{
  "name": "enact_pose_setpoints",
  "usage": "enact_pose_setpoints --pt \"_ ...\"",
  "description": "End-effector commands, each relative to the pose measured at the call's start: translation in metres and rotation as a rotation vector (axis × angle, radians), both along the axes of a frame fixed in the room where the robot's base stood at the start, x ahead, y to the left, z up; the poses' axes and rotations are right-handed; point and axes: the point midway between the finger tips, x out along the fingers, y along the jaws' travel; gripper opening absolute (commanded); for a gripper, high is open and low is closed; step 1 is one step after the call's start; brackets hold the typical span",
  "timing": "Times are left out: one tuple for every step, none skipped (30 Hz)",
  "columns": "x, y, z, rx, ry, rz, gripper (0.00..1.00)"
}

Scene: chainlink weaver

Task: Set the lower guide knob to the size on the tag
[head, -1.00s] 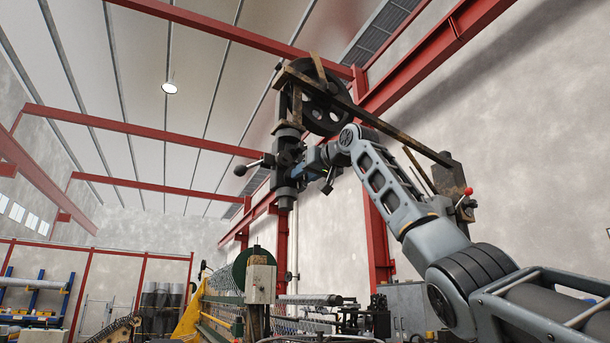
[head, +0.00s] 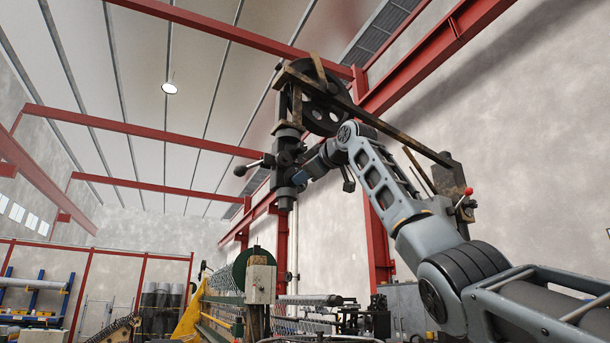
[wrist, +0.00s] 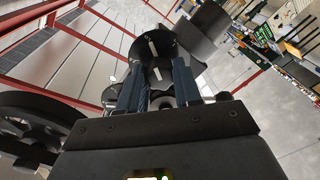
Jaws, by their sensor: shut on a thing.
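In the wrist view, a dark round knob (wrist: 147,55) with pale marks on its face sits between the two blue-grey fingers of my gripper (wrist: 158,66). My gripper is shut on this knob. In the head view, my gripper (head: 304,171) is against the right side of a dark machine head (head: 284,172). The knob itself is mostly hidden there by my wrist. I cannot read any size scale, and I cannot make out a size tag in either view.
A large dark spoked wheel (head: 322,112) stands above my wrist, close to my arm. A lever with a black ball (head: 241,170) sticks out left of the machine head. A red post (head: 378,240) stands behind my arm. The chainlink machine (head: 222,310) lies below.

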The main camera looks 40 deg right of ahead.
Motion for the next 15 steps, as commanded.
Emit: enact_pose_setpoints --pt "0.0002 0.0 -0.0005 -0.041 0.009 0.0 0.03" --pt "0.0002 0.0 -0.0005 -0.07 0.013 0.0 0.03" --pt "0.0002 0.0002 -0.0005 -0.107 0.019 -0.001 0.03" --pt "0.0003 0.0001 -0.0005 -0.136 0.024 -0.001 0.03" --pt "0.0003 0.0001 -0.0005 -0.165 0.028 0.0 0.03" --pt "0.0002 0.0002 -0.0004 -0.201 0.034 0.0 0.03" --pt "0.0002 0.0004 -0.0004 -0.23 0.039 0.0 0.03" --pt "0.0002 0.0004 -0.0004 -0.258 0.044 0.0 0.03" --pt "0.0003 0.0004 -0.0004 -0.296 0.049 0.0 0.03" --pt "0.0002 0.0005 -0.0004 -0.324 0.054 0.0 0.03" --pt "0.0002 0.0005 -0.0003 -0.352 0.058 0.0 0.03" --pt "0.0002 0.0006 -0.0002 -0.389 0.064 0.001 0.03" --pt "0.0003 0.0007 -0.0003 -0.417 0.069 0.001 0.03" --pt "0.0003 0.0007 -0.0004 -0.445 0.074 0.0 0.03" --pt "0.0003 0.0009 -0.0004 -0.483 0.08 0.001 0.03"
